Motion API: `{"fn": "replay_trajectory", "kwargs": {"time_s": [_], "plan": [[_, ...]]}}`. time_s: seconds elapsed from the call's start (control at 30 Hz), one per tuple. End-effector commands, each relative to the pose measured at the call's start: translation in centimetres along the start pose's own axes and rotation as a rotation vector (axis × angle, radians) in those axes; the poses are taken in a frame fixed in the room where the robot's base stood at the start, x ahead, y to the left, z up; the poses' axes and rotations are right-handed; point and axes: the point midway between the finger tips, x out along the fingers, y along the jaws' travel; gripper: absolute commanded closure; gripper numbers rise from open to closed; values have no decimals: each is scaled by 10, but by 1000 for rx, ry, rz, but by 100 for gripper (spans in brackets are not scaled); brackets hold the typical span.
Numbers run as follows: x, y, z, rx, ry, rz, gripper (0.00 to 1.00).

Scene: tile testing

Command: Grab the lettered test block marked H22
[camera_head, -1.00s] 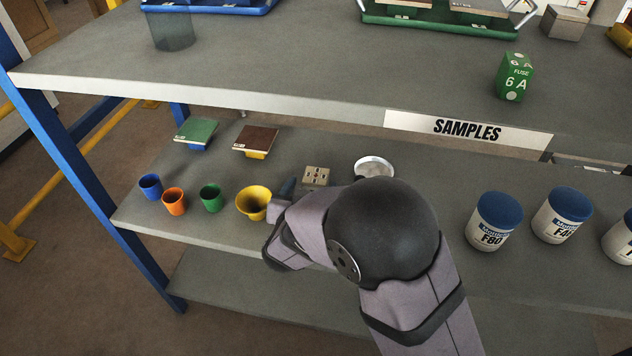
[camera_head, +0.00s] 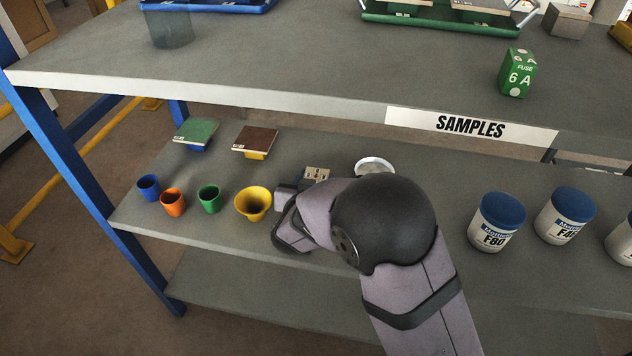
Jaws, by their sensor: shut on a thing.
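My gripper (camera_head: 287,197) shows only in part at the left end of my arm, beside the yellow cup and over the lower shelf (camera_head: 235,228). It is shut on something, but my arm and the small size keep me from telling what. A small beige block (camera_head: 316,174) with dark marks on top shows just right of and behind the gripper. Its marks are too small to read, and my arm covers its near side. I cannot read H22 anywhere, and cannot tell whether the beige block touches the gripper.
Blue, orange, green and yellow cups (camera_head: 253,203) stand left of my gripper. A green tile (camera_head: 196,132) and a brown tile (camera_head: 255,139) sit behind them. A round silver-rimmed dish (camera_head: 375,165) and blue-lidded jars (camera_head: 497,222) are to the right. The upper shelf (camera_head: 300,60) overhangs behind.

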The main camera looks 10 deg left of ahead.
Motion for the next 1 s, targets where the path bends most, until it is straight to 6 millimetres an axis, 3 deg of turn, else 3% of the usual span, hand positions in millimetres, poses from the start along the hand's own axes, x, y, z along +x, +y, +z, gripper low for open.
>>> {"fn": "replay_trajectory", "kwargs": {"time_s": [0.33,0.8,1.0], "plan": [[-5,0,-13,2,4,-1,87],[-32,0,-81,3,5,0,87],[-38,0,-93,1,3,0,87]]}}
